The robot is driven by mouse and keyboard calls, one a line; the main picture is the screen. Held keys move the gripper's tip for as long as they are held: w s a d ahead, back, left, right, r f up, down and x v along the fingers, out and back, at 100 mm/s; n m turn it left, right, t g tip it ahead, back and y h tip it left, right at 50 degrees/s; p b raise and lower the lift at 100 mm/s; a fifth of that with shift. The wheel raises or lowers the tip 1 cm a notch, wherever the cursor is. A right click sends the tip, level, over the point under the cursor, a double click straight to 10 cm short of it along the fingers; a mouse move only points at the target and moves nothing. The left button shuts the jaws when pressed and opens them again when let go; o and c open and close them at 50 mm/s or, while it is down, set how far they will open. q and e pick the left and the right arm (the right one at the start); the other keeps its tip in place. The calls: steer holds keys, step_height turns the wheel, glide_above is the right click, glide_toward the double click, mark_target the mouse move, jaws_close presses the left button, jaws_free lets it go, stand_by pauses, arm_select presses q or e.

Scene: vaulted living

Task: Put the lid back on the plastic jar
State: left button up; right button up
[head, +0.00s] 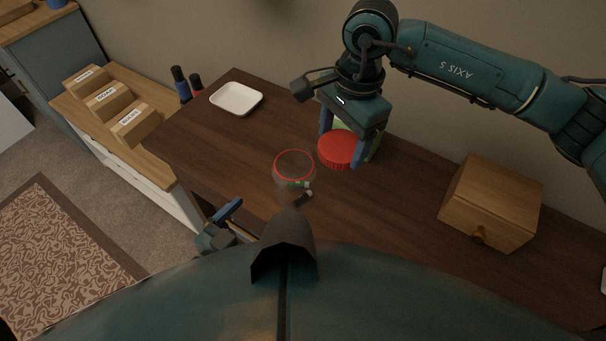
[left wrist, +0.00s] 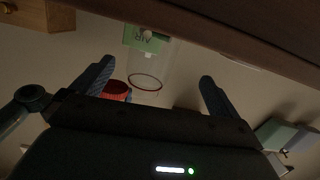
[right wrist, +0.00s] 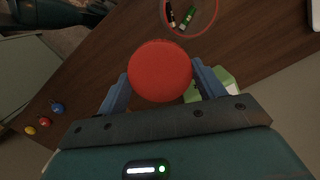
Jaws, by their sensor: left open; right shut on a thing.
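The clear plastic jar (head: 280,181) stands open on the dark wooden desk, with a red ring around its mouth. Small green and dark cylinders, like batteries, show inside it in the right wrist view (right wrist: 184,18). My right gripper (head: 342,152) is shut on the red lid (head: 336,148), just right of the jar and apart from it. The lid lies between both fingers in the right wrist view (right wrist: 160,72). My left gripper (head: 236,221) is open and empty, low at the desk's front edge, left of the jar. The left wrist view shows the jar (left wrist: 160,62) beyond its open fingers.
A green box (left wrist: 146,40) is partly hidden behind my right gripper in the head view. A wooden drawer box (head: 490,200) stands at right. The desk around the jar is mostly clear.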

mark_target(294, 146)
arm_select(q)
steer(key=shift+w+a+r+m+g+h+p, duration=0.2)
steer(key=shift+r+m+g+h+p, duration=0.15)
steer(key=shift+m+h, duration=0.25)
steer(key=shift+w+a+r+m+g+h+p, duration=0.1)
steer(key=shift+w+a+r+m+h+p, duration=0.25)
steer(key=shift+m+h, duration=0.3)
steer(key=shift+w+a+r+m+g+h+p, duration=0.2)
steer(key=shift+r+m+h, duration=0.25)
steer(key=shift+h, duration=0.3)
arm_select(e)
steer(key=w+a+r+m, duration=0.1)
steer(key=a+r+m, duration=0.2)
steer(key=a+m, duration=0.5)
steer(key=shift+w+r+m+t, duration=0.2)
steer(key=shift+w+m+t, duration=0.1)
steer(key=shift+t, duration=0.1)
arm_select(q)
steer(key=shift+d, duration=0.25)
steer(key=x, duration=1.1)
steer(key=shift+w+d, duration=0.3)
steer(key=c, duration=1.4)
arm_select(e)
steer(key=shift+f, duration=2.5)
steer(key=shift+s, duration=0.1)
steer(key=shift+f, duration=0.85)
